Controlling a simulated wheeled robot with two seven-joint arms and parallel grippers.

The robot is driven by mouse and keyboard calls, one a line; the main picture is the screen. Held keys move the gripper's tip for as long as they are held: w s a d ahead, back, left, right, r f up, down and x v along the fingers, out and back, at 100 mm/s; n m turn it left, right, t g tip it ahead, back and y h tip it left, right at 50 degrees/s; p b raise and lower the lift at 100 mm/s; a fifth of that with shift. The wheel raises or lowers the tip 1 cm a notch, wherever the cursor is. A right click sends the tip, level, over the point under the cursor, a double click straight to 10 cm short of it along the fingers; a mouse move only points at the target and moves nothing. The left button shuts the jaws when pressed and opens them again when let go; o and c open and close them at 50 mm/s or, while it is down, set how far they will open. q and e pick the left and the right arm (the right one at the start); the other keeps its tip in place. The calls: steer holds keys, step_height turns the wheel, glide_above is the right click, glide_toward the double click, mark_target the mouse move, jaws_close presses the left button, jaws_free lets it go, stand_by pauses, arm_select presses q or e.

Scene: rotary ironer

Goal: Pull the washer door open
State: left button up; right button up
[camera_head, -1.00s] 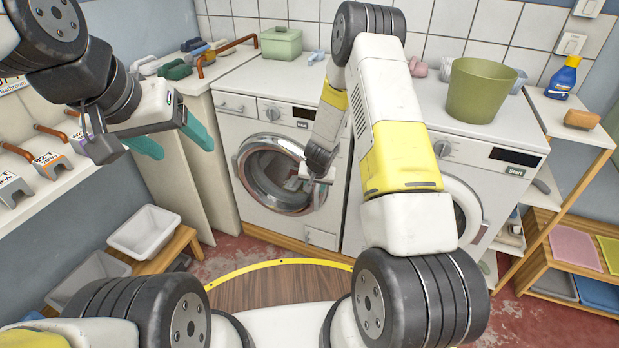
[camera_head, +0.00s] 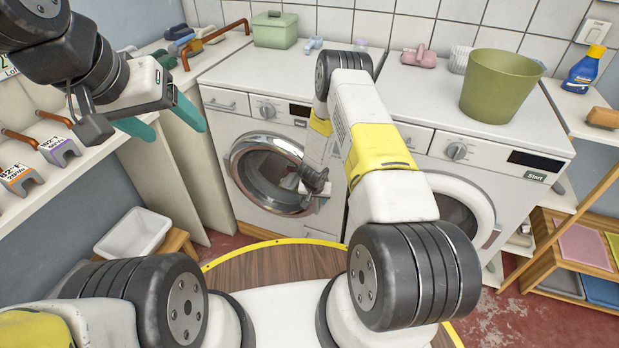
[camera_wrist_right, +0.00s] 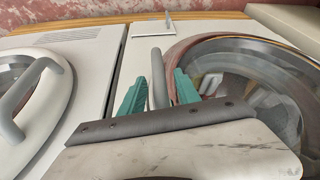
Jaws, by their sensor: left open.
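The left washer's round door (camera_head: 238,178) has a chrome ring and dark glass and sits at the machine's front. I cannot tell whether it stands slightly ajar. My right gripper (camera_head: 312,190) is at the right side of this door. In the right wrist view its teal fingers (camera_wrist_right: 158,90) lie close on both sides of the grey door handle (camera_wrist_right: 158,72) and look closed on it; the contact itself is hard to see. The door ring (camera_wrist_right: 205,42) is beside the handle there. My left gripper (camera_head: 170,128) is open and empty, in the air at the left, away from the washer.
A second machine (camera_head: 500,185) with a white-ringed door stands to the right. A green bucket (camera_head: 500,85) and a green box (camera_head: 275,30) stand on top. A shelf (camera_head: 75,170) with grey holders is at the left, a white tub (camera_head: 134,233) below. The floor before the left washer is clear.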

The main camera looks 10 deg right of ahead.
steer(key=shift+x, duration=1.65)
steer(key=shift+c, duration=0.5)
jaws_close()
